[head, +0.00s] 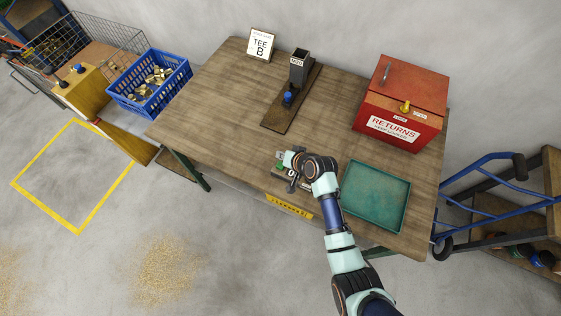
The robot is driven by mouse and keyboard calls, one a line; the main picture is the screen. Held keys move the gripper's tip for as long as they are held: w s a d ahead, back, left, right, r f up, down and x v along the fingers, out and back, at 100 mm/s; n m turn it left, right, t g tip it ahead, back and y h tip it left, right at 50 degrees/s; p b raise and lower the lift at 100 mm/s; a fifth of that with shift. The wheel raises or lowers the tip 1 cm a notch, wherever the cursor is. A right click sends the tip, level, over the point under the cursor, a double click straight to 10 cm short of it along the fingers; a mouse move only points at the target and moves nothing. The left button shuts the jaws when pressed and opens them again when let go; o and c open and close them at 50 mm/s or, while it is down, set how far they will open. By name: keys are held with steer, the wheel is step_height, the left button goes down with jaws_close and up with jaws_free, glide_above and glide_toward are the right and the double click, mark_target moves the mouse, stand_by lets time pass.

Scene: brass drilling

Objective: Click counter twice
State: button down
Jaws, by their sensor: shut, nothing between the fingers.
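My gripper (292,184) is over the front edge of the wooden table (222,92), pointing down, with its fingers shut and empty. A small device (279,170), likely the counter, shows in part beside and behind my gripper. Its top and its display are mostly hidden by my gripper and wrist. I cannot tell whether the fingertips touch it. A yellow label strip (289,206) is on the table's front edge just below.
A teal tray (376,222) lies to the right of my arm. A red returns box (400,128) stands at the back right. A fixture with a dark post (299,68) stands at the back middle, near a "TEE B" sign (261,44). A blue crate (150,111) holds brass parts at left.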

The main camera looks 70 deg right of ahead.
mark_target(279, 162)
steer(key=shift+f+b, duration=1.2)
steer(key=shift+f, duration=0.95)
steer(key=shift+f, duration=0.1)
steer(key=shift+f, duration=0.3)
steer(key=shift+f+b, duration=0.65)
steer(key=shift+b, duration=0.05)
stand_by(0.3)
steer(key=shift+r+p, duration=1.05)
steer(key=shift+r, duration=0.1)
step_height(279, 162, up, 5)
steer(key=p, duration=0.5)
